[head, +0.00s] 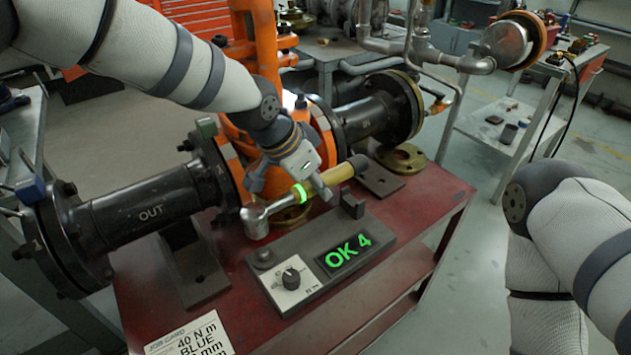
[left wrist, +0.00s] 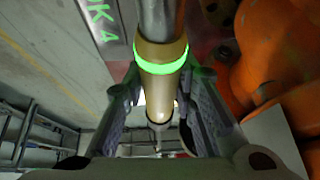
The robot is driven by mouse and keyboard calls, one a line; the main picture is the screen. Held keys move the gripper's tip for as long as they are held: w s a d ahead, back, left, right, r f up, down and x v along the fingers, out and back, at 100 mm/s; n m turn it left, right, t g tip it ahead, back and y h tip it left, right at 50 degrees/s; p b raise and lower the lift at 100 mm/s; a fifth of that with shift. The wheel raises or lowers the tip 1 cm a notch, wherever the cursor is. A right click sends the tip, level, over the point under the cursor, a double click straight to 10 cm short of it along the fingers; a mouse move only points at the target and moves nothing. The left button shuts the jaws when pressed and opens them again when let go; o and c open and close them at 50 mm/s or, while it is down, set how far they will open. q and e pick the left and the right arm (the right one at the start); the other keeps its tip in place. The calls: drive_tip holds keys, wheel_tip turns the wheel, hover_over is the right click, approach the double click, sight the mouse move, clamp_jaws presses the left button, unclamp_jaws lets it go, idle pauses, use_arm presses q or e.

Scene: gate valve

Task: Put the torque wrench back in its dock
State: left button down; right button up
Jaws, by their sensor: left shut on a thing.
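The torque wrench (head: 338,174) has a metal head, a glowing green ring, a yellow-tan handle and a dark end. My left gripper (head: 316,184) is shut on its handle. The wrench is above and behind the dock, with its head to the left. In the left wrist view the wrench (left wrist: 160,82) runs between the two fingers of my left gripper (left wrist: 158,110), its green ring just beyond them. The dock (head: 318,262) is a grey block on the red table, with a dark upright support at its right end, a knob and a display reading "OK 4". My right gripper is out of view.
The black and orange valve pipe (head: 150,200) runs behind the dock, close to my left gripper. A job card (head: 190,335) lies at the table's (head: 430,225) front left. A brass flange ring (head: 402,158) lies behind right. A grey trolley (head: 520,125) stands farther right.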

sight(296, 190)
use_arm(q)
drive_tip(key=shift+w+r, duration=0.15)
drive_tip(key=shift+r, duration=0.15)
drive_tip(key=shift+f+b, duration=0.65)
drive_tip(key=shift+f, duration=3.3)
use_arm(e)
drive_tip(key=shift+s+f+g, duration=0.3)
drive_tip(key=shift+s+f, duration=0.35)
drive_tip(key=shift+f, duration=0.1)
use_arm(q)
drive_tip(key=c, duration=1.2)
unclamp_jaws()
drive_tip(key=shift+c, duration=0.2)
drive_tip(key=shift+f, duration=0.15)
drive_tip(key=v, duration=1.2)
